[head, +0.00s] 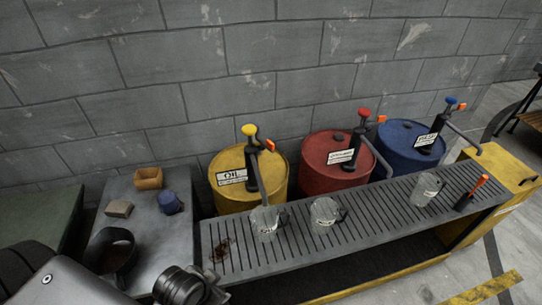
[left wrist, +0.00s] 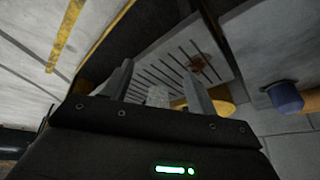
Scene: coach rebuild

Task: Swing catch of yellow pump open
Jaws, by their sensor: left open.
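The yellow pump is a black pump with a yellow knob (head: 249,130), standing on the yellow oil drum (head: 228,197). Its small orange catch (head: 268,145) sticks out to the right of the pump body, and its spout slants down over the grate. My left gripper (left wrist: 157,85) shows in the left wrist view with its two fingers apart and nothing held. A pale jug (left wrist: 158,96) shows beyond the gap between the fingers. Part of a yellow rounded shape, probably the drum, shows behind the right finger. The catch cannot be made out there. My right gripper is not in view.
The slotted drip bench (head: 229,275) holds several clear jugs, one under the yellow pump's spout (head: 265,224). A red drum (head: 318,176) and a blue drum (head: 393,145) carry similar pumps. A grey side table (head: 144,211) holds small blocks. A block wall stands behind.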

